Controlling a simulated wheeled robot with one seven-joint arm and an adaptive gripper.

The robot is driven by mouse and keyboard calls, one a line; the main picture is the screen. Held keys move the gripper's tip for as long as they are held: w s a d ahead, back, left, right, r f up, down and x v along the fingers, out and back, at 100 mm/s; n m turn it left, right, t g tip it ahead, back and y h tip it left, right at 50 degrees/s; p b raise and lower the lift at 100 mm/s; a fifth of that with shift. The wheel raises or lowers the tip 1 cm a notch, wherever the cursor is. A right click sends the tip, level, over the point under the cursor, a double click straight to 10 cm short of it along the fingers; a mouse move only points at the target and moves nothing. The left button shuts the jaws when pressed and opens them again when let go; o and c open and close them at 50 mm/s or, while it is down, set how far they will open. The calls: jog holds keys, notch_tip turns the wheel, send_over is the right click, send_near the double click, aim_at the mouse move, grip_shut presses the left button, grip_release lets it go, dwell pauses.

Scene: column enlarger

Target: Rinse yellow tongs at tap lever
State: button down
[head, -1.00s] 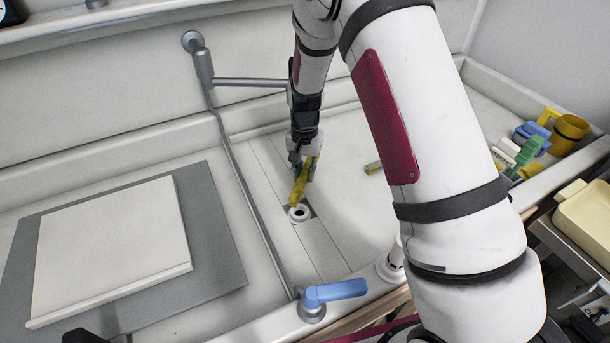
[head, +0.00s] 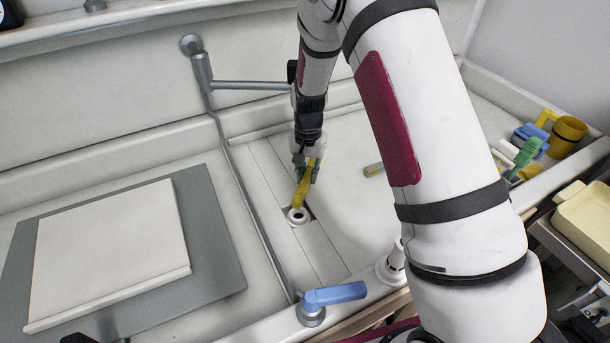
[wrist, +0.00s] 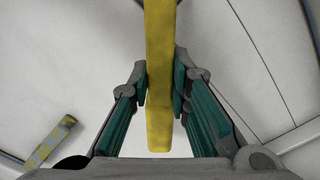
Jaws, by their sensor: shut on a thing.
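The yellow tongs (head: 303,191) are held in my gripper (head: 308,168) over the drain hole (head: 298,215) in the sink floor. Their lower end appears just above or at the hole; I cannot tell if it touches. In the wrist view the tongs (wrist: 160,75) run upright between the two green-padded fingers of my gripper (wrist: 161,85), which is shut on them. The blue tap lever (head: 335,293) sits at the front rim, on the pipe (head: 250,195) that runs back to the spout arm (head: 250,84). No water shows.
A yellow-grey piece (head: 373,169) lies on the sink floor right of my gripper. A white board (head: 110,250) on a grey mat (head: 215,240) fills the left. At right are a yellow mug (head: 567,135), a green brush (head: 527,152) and a cream tray (head: 590,225).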

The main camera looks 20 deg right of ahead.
jog(key=shift+a, duration=0.2)
jog(key=shift+a, duration=0.4)
jog(key=shift+d, duration=0.25)
jog(key=shift+d, duration=0.35)
jog(key=shift+s, duration=0.1)
jog(key=shift+s+a+p, duration=0.2)
jog(key=shift+s+p, duration=2.15)
jog(key=shift+s, duration=1.55)
